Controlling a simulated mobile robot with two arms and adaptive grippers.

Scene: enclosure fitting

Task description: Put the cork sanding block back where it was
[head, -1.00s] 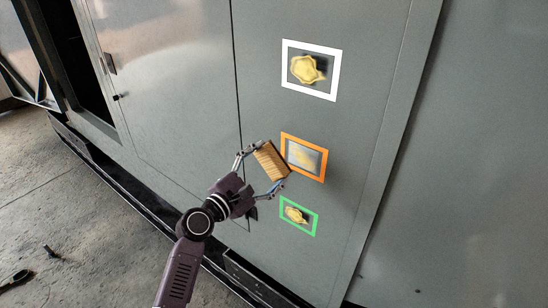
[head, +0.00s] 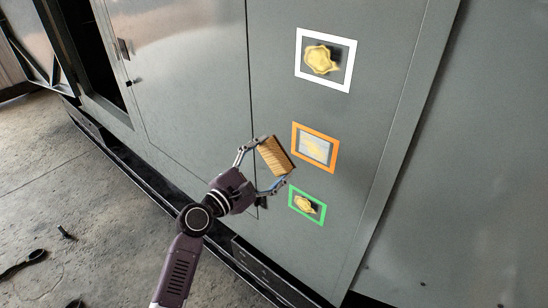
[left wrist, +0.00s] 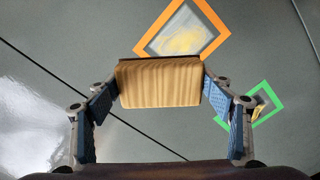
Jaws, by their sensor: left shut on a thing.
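The cork sanding block (head: 274,157) is a tan block with wavy grain and a dark edge on its far side. My left gripper (head: 267,165) is shut on it, one finger on each side. In the left wrist view the block (left wrist: 160,84) sits between the blue finger pads of the gripper (left wrist: 160,95). It is held in front of the grey cabinet face (head: 200,120), just left of an orange-framed panel (head: 315,148). I cannot tell whether the block touches the cabinet. My right gripper is not in view.
A white-framed panel (head: 325,60) with a yellow shape is above, and a green-framed one (head: 307,205) is below. A dark ledge (head: 190,223) runs along the cabinet's foot. Dark tools (head: 30,259) lie on the concrete floor (head: 100,240) at left.

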